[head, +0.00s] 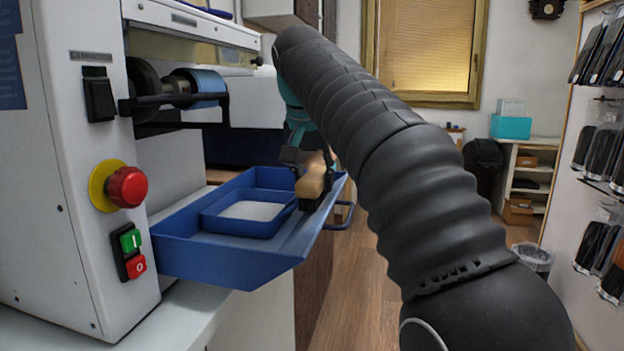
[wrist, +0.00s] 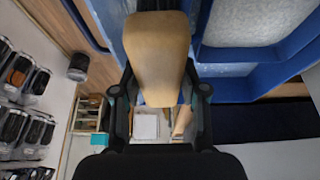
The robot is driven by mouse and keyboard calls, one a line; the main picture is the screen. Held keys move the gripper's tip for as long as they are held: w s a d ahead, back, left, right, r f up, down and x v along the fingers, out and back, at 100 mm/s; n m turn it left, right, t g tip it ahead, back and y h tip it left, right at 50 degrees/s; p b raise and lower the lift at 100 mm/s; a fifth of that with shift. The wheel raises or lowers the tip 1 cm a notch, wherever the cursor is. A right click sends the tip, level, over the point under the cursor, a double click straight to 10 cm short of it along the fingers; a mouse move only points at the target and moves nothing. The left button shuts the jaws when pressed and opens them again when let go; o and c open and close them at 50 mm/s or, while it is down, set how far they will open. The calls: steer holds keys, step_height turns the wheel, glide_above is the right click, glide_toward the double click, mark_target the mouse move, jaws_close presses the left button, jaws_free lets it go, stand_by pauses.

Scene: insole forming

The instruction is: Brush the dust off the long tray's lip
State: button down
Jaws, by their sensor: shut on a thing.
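The long blue tray (head: 210,256) juts out from under the grinding machine, and its sloping lip (head: 312,228) is on the right side. My gripper (head: 306,160) is shut on a wooden-handled brush (head: 312,180), whose dark bristles point down at the lip. In the wrist view the brush's pale wooden body (wrist: 156,50) sits between the fingers of my gripper (wrist: 158,90) and hides part of the tray. Greyish dust shows on the blue surface beside it. I cannot tell whether the bristles touch the lip.
A smaller blue tray (head: 238,225) with grey dust sits inside the long tray.

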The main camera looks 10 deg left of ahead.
mark_target(318, 170)
steer(key=shift+w+d, duration=0.1)
steer(key=shift+w, duration=1.45)
steer(key=shift+s+f, duration=0.1)
steer(key=shift+s+b, duration=0.45)
steer(key=shift+s, duration=1.05)
steer(key=shift+s+a+f+b, duration=0.15)
steer(key=shift+s+b, duration=0.15)
steer(key=shift+s, duration=0.9)
steer(key=shift+s+a+r+b, duration=0.15)
steer(key=shift+s+b, duration=0.2)
steer(key=shift+s, duration=0.9)
steer(key=shift+s+a+f+b, duration=0.15)
steer(key=shift+s+b, duration=0.15)
steer(key=shift+s, duration=0.9)
steer(key=shift+s+a+r, duration=0.1)
steer(key=shift+s, duration=1.1)
steer(key=shift+s+a+r, duration=0.1)
steer(key=shift+s, duration=1.05)
